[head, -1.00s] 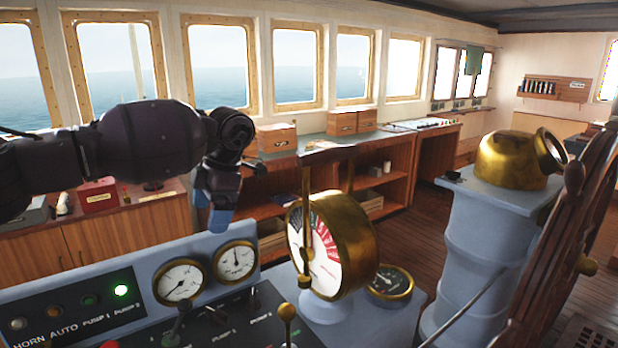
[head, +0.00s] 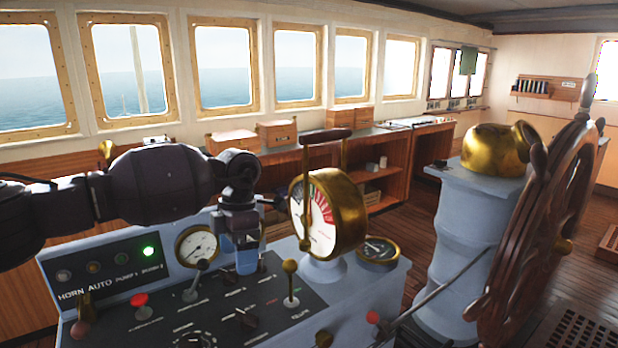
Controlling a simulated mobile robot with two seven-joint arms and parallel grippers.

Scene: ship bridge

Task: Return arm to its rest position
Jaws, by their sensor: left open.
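My left arm comes in from the left, and its gripper (head: 246,262) points down over the right part of the control console (head: 170,322). The blue fingertips cover the place of one gauge and part of the panel's back edge. The gripper is open, and I see nothing between its fingers. The brass engine telegraph (head: 335,212), with its handle upright, stands just right of the gripper, apart from it. I cannot tell whether the fingertips touch the console. My right gripper is not in view.
The console carries a brass-knobbed lever (head: 290,285), a red knob (head: 138,299), a gauge (head: 198,246) and a lit green lamp (head: 148,251). A brass binnacle (head: 495,150) and the wooden wheel (head: 535,215) stand at the right. Wooden boxes (head: 277,132) sit on the back counter.

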